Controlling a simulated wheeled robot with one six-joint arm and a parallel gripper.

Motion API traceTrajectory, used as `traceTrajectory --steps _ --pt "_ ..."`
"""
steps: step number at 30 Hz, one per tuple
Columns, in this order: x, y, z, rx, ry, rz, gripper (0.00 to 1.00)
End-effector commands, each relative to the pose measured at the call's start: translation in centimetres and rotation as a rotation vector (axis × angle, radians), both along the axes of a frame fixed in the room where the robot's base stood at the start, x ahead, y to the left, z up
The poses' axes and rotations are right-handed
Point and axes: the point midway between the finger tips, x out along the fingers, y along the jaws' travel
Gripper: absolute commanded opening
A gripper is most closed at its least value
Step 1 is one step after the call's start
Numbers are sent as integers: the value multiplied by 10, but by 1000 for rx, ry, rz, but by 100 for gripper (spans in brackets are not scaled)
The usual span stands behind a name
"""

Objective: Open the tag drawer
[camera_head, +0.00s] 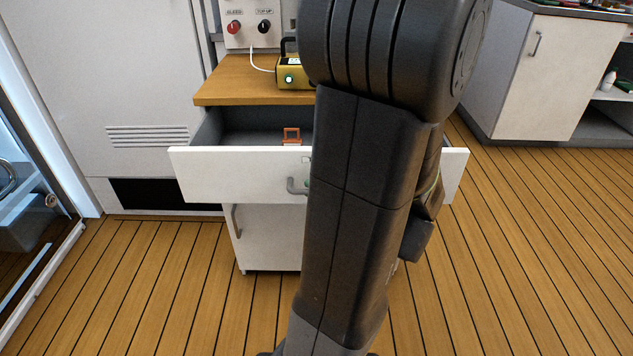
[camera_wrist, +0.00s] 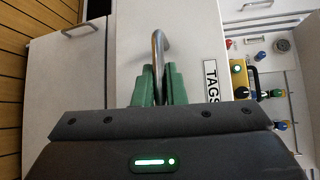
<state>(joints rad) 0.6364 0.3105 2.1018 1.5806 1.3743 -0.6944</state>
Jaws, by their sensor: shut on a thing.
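The tag drawer (camera_head: 230,175) has a white front and stands pulled out below the wooden counter in the head view. An orange tag-like piece (camera_head: 291,136) shows inside it. The drawer's grey bar handle (camera_head: 294,187) is partly hidden by my arm. In the wrist view the handle (camera_wrist: 159,50) passes between the green fingertips of my gripper (camera_wrist: 158,88), which is shut on it. A "TAGS" label (camera_wrist: 211,82) is on the drawer front beside the handle.
A yellow device (camera_head: 290,76) stands on the wooden counter (camera_head: 235,85), below a panel with red and black knobs (camera_head: 249,27). A white cupboard door (camera_head: 262,237) is below the drawer. Another cabinet (camera_head: 530,75) stands at right. The plank floor (camera_head: 520,240) is clear.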

Motion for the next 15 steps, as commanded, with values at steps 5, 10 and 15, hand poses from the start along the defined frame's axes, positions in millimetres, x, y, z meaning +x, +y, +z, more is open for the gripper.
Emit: traceTrajectory --steps 5,10,15 --pt "-13 0 -1 0 1 -1 0" --pt "-18 0 -1 -1 2 0 0" --pt "-19 0 -1 -1 1 0 0"
